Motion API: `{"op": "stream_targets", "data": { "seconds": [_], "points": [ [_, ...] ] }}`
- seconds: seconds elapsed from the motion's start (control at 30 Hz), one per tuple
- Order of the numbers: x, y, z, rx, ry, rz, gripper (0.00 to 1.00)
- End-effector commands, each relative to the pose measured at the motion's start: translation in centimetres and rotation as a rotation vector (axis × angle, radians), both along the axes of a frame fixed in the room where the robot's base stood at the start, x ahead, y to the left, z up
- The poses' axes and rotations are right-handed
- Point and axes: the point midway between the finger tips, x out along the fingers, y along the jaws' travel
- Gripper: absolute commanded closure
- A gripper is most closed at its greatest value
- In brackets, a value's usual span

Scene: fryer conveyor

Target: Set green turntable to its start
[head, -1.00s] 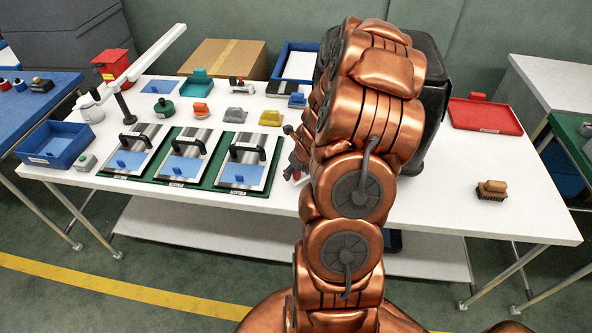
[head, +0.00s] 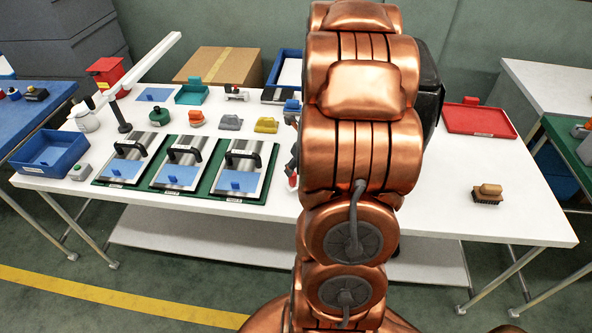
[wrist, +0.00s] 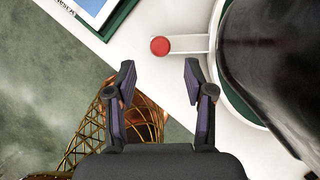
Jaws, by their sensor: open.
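A large shiny black body covers most of the round piece. My gripper (wrist: 159,72) is open and empty, its fingertips just short of the red knob and on either side of its line. In the head view my copper arm hides the turntable; part of the black body (head: 431,90) shows behind it.
Three metal plates with black handles lie on a green board (head: 208,190) left of my arm. A blue bin (head: 50,155), a red tray (head: 480,120) and a brush (head: 488,193) are also on the white table. The table's right front is mostly clear.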

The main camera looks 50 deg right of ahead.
Motion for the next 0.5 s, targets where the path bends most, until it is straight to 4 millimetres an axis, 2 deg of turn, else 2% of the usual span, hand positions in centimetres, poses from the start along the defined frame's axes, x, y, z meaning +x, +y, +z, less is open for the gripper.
{"op": "stream_targets", "data": {
  "seconds": [0.2, 0.5],
  "points": [
    [-0.8, 0.0, 2.2, -0.003, -0.002, -0.001, 0.47],
    [-1.3, 0.1, 3.0, -0.002, 0.000, -0.002, 0.47]
  ]
}}
